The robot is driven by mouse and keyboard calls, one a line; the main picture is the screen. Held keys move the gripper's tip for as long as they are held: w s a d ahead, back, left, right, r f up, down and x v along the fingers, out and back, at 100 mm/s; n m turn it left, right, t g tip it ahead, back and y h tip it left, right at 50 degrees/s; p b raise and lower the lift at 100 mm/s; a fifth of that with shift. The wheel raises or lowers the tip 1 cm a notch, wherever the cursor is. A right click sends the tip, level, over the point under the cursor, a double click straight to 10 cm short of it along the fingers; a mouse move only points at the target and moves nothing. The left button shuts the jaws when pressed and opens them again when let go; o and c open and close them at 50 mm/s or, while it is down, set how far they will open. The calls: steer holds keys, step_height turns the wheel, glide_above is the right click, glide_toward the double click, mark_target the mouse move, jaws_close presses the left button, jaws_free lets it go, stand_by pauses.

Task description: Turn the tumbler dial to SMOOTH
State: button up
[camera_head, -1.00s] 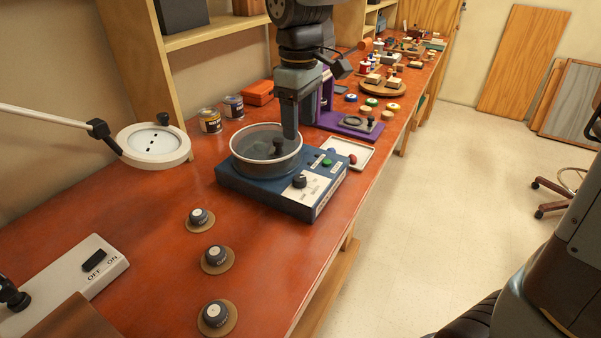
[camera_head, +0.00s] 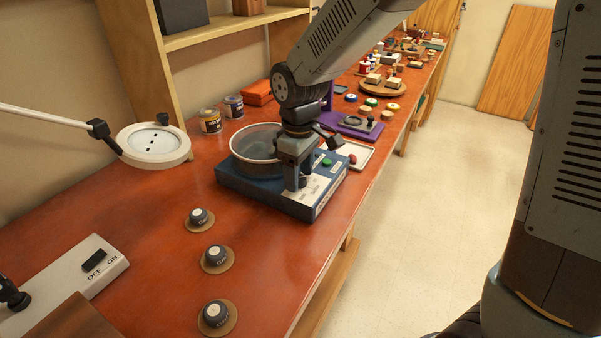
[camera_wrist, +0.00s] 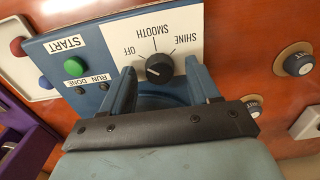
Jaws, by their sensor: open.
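The tumbler (camera_head: 245,186) is a blue box with a round grey drum on top, on the red bench. Its black dial (camera_wrist: 160,69) sits on a white label plate (camera_wrist: 170,35) reading OFF, SMOOTH and SHINE, upside down in the wrist view. The dial's pale mark seems to point toward OFF. My gripper (camera_wrist: 161,66) is open, with one finger on each side of the dial. I cannot tell whether the fingers touch it. In the head view my gripper (camera_head: 296,186) is lowered over the front of the box and hides the dial.
A green START button (camera_wrist: 75,67) and small RUN and DONE lamps sit beside the plate. The bench's front edge is close on the right.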

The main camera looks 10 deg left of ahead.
steer(key=shift+f, duration=0.15)
steer(key=c, duration=1)
